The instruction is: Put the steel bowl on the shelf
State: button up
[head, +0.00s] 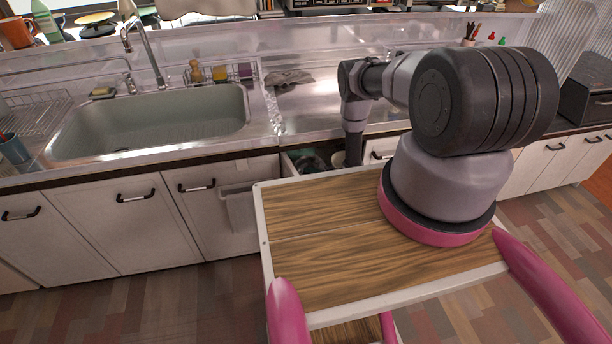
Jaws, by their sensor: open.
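I cannot make out the steel bowl in the head view. My arm reaches over the far edge of my wooden top and bends down at an open drawer (298,164) under the counter. The arm's lower end is dark and drops behind that edge, so my gripper's fingers are hidden. Dark, rounded things lie inside the drawer, but they are too small and too covered to name. I cannot tell which surface is the shelf; a ledge (290,22) runs along the back above the counter.
A sink (150,122) with a tap (145,50) is at the left, beside a wire rack (35,115). A crumpled cloth (289,79) lies on the steel counter. A dark box-shaped appliance (588,90) stands at the far right. White cabinets line the front; the floor at left is clear.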

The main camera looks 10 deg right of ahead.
jog(key=v, duration=1.1)
jog(key=shift+r, duration=0.15)
jog(key=shift+s+d, duration=0.15)
